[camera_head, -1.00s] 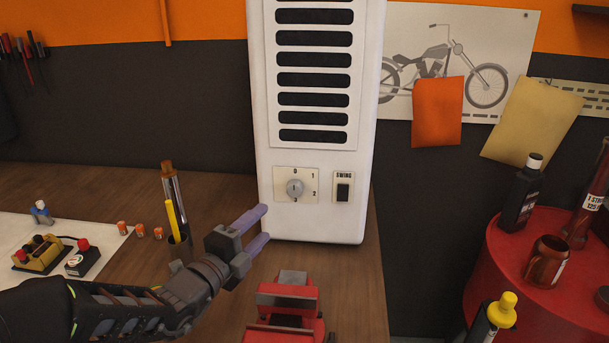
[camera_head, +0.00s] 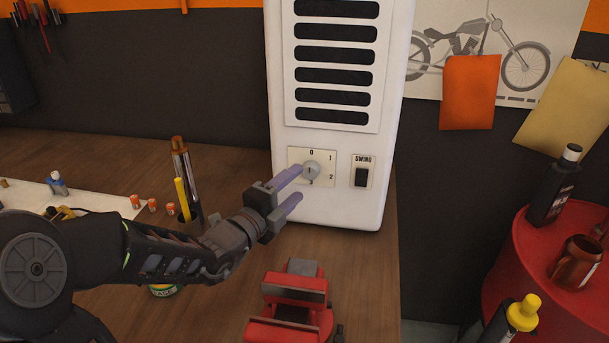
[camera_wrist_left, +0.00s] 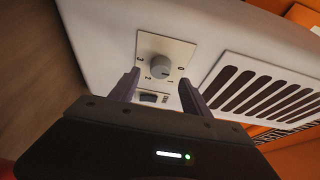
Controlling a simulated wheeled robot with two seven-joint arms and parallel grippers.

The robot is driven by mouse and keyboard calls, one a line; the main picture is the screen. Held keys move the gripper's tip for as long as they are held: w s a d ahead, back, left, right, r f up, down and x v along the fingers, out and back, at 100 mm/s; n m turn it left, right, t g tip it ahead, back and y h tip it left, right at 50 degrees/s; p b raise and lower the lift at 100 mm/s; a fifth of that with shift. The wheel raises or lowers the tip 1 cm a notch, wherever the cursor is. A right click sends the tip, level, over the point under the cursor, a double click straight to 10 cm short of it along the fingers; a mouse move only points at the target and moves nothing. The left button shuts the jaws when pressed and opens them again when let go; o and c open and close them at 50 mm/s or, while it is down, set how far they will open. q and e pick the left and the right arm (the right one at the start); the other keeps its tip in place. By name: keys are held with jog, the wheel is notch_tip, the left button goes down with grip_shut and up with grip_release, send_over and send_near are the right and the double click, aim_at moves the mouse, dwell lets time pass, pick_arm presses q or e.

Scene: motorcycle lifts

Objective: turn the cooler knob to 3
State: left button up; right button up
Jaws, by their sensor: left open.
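The white cooler (camera_head: 340,205) stands on the wooden bench. Its round grey knob (camera_head: 312,170) sits on a square plate marked 0, 1 and 2; the lower-left part of the plate is hidden behind a finger. In the left wrist view the knob (camera_wrist_left: 158,68) shows ahead of the fingers, with a gap to it. My left gripper (camera_head: 298,187) is open and empty, just in front of and slightly below the knob in the head view. The knob's exact setting is hard to read. My right gripper is not in view.
A black SWING switch (camera_head: 361,177) is right of the knob. A red vise (camera_head: 290,300) stands on the bench below my gripper. A holder with tools (camera_head: 188,200) is left of it. A red drum (camera_head: 560,255) with bottles stands at right.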

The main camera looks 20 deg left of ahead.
aim_at(308, 174)
pick_arm(q)
jog(key=shift+w+d+p, duration=0.15)
jog(key=shift+w, duration=1)
jog(key=shift+w+d+p, duration=0.15)
jog(key=shift+w, duration=1)
jog(key=shift+c, duration=0.4)
grip_shut()
